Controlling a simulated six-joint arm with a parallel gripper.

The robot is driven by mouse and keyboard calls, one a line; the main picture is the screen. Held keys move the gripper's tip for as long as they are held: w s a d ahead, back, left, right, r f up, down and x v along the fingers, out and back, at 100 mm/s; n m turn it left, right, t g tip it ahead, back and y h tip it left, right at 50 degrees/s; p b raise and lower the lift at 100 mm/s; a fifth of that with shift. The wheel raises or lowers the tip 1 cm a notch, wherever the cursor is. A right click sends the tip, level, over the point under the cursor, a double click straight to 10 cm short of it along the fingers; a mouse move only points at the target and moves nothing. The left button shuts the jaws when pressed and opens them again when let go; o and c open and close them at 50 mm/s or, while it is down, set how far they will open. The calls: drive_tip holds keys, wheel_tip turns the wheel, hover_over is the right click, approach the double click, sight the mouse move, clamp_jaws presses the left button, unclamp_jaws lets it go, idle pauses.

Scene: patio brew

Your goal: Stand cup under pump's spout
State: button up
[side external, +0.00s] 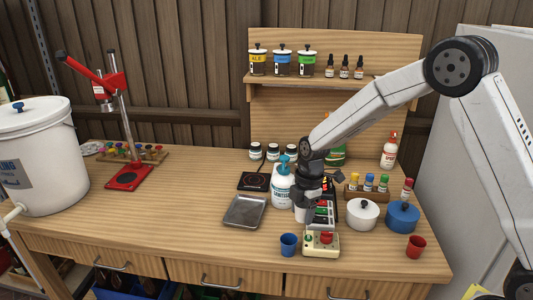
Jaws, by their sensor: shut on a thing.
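The pump bottle (281,188) is white with a teal pump head and stands upright near the middle of the bench. My gripper (304,204) is just right of the bottle, pointing down and shut on a small white thing (299,214), which looks like a cup. The gripper hides most of it, and I cannot tell whether it touches the bench. A blue cup (288,245) stands upright in front, and a red cup (416,247) stands at the right front. The spout's end is hard to make out beside my gripper.
A metal tray (244,212) lies left of the bottle, with a dark hot plate (254,182) behind it. A cream box with knobs (321,244) stands in front of my gripper. White (362,214) and blue (403,216) lidded pots stand to the right. The bench's left front is clear.

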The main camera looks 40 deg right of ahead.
drive_tip(key=w+f, duration=0.2)
drive_tip(key=w, duration=0.2)
hover_over(278, 231)
drive_tip(key=shift+s+f, duration=0.15)
drive_tip(key=shift+f, duration=1.1)
drive_tip(key=shift+s+f, duration=0.15)
drive_tip(key=shift+f, duration=1.1)
drive_tip(key=shift+w+f, duration=0.15)
drive_tip(key=shift+f, duration=0.05)
drive_tip(key=shift+w+f, duration=0.1)
drive_tip(key=shift+f, duration=1.55)
drive_tip(key=shift+f, duration=0.1)
drive_tip(key=o, duration=1.3)
